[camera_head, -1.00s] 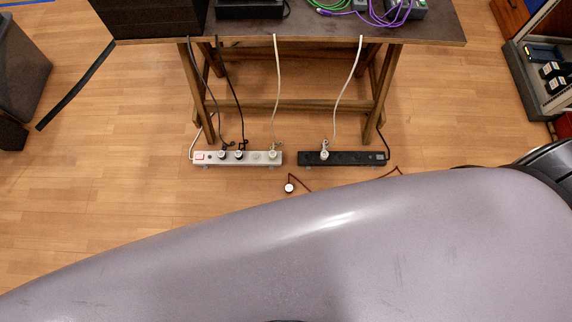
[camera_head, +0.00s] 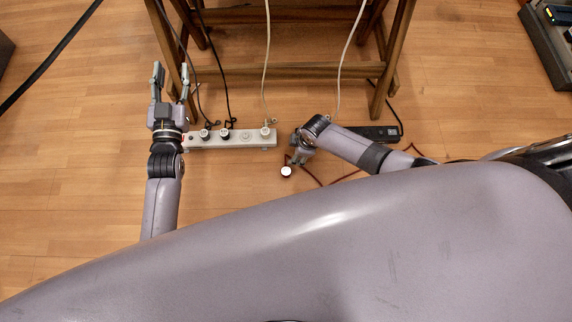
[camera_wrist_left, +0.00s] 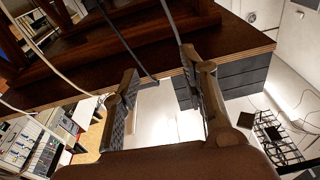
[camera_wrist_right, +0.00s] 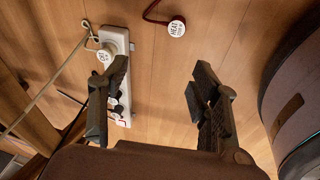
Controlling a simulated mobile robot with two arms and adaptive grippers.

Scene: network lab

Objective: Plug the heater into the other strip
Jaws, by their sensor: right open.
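The heater plug (camera_head: 286,172) is a round white-topped plug on a dark red cord, lying on the floor in front of the strips. In the right wrist view it (camera_wrist_right: 176,27) bears a label starting "HEAT", beyond my fingertips. The white strip (camera_head: 258,137) holds several plugs. The black strip (camera_head: 378,133) is to its right, partly hidden by my right arm. My right gripper (camera_head: 297,159) is open and empty, just above and behind the plug. My left gripper (camera_head: 170,70) is open and empty, raised left of the white strip.
A wooden trestle table (camera_head: 300,70) stands behind the strips. Pale and black cords (camera_head: 227,88) hang from it to the plugs. A black cable (camera_head: 50,62) crosses the floor at left. The floor between is clear.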

